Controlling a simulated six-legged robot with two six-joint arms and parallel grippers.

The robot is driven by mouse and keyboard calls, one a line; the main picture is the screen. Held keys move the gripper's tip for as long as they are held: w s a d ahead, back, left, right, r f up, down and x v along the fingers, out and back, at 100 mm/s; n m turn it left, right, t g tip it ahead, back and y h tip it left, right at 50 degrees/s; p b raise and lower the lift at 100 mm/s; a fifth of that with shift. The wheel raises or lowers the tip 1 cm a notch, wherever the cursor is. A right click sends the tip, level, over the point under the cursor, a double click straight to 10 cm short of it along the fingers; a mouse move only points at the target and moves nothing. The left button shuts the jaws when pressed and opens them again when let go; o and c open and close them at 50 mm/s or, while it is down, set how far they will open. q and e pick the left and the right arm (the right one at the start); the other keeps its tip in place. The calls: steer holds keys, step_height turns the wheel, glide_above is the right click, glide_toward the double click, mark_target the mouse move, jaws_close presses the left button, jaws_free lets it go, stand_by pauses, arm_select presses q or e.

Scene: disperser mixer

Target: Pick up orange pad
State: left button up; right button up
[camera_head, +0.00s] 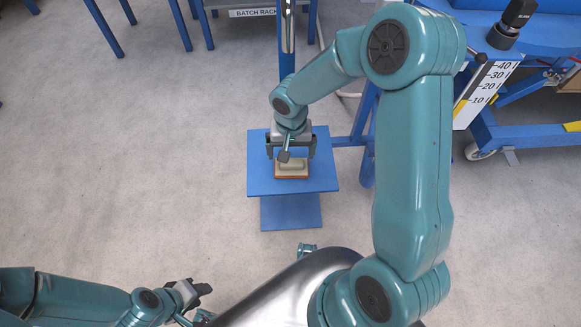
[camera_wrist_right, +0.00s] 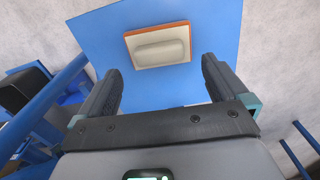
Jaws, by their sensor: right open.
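The orange pad (camera_head: 292,175) lies on a small blue platform (camera_head: 322,182) in the head view. Its edge is orange and a beige raised block covers most of its top. The pad also shows in the right wrist view (camera_wrist_right: 158,47), ahead of the fingers. My right gripper (camera_head: 291,156) is above the platform, over the pad's far side, with its fingers spread and nothing between them. In the right wrist view the open fingers (camera_wrist_right: 160,85) stand apart, the pad beyond their tips. My left gripper (camera_head: 197,290) is at the lower left, far from the pad; its jaw opening is unclear.
A blue post (camera_head: 287,62) rises behind the platform. A blue machine frame with a numbered scale (camera_head: 487,92) and a caster (camera_head: 480,151) stands at the right. A rack labelled BATCH RACK (camera_head: 253,12) is at the back. The floor left of the platform is clear.

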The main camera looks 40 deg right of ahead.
mark_target(292, 162)
step_height(292, 162, down, 5)
steer(key=shift+d+r+b, duration=0.1)
steer(key=shift+r+b, duration=0.1)
steer(key=shift+b, duration=0.45)
steer(key=shift+r, duration=0.1)
steer(key=shift+c, duration=0.7)
steer(key=c, duration=0.9)
steer(key=shift+c, duration=0.2)
step_height(292, 162, up, 20)
steer(key=p, duration=0.6)
